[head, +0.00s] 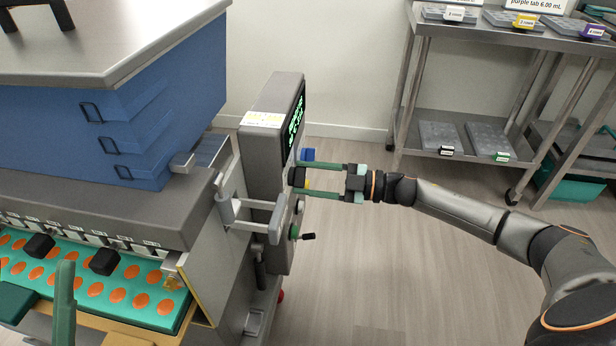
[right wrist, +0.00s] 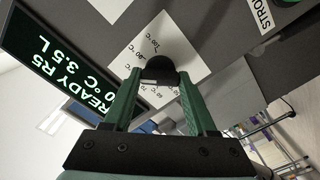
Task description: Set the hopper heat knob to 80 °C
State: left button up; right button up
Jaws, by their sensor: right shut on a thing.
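The hopper heat knob is a dark round knob (right wrist: 163,62) on a white dial plate (right wrist: 133,62) with °C marks. A pale mark shows at its lower edge; I cannot tell which value it points to. In the head view the knob (head: 297,177) sits on the side of the grey control box (head: 266,150). My right gripper (head: 304,177) reaches it from the right, its green fingers on either side. It is shut on the knob, also in the right wrist view (right wrist: 161,78). A green finger-like part (head: 65,302) at lower left looks like my left gripper, partly cut off.
The display (right wrist: 60,75) reads "READY R5" and "3.5 L"; its temperature is partly hidden. A blue part (head: 308,154) and a green knob (head: 295,232) flank the grip. A grey handle (head: 250,215) juts out at left. Floor (head: 380,270) below is clear.

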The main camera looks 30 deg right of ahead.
jog(key=shift+n, duration=0.6)
jog(key=o, duration=1.4)
jog(key=shift+c, duration=0.2)
jog(key=p+v, duration=0.2)
jog(key=v, duration=1)
jog(key=shift+s+d, duration=0.2)
jog(key=shift+a, duration=0.1)
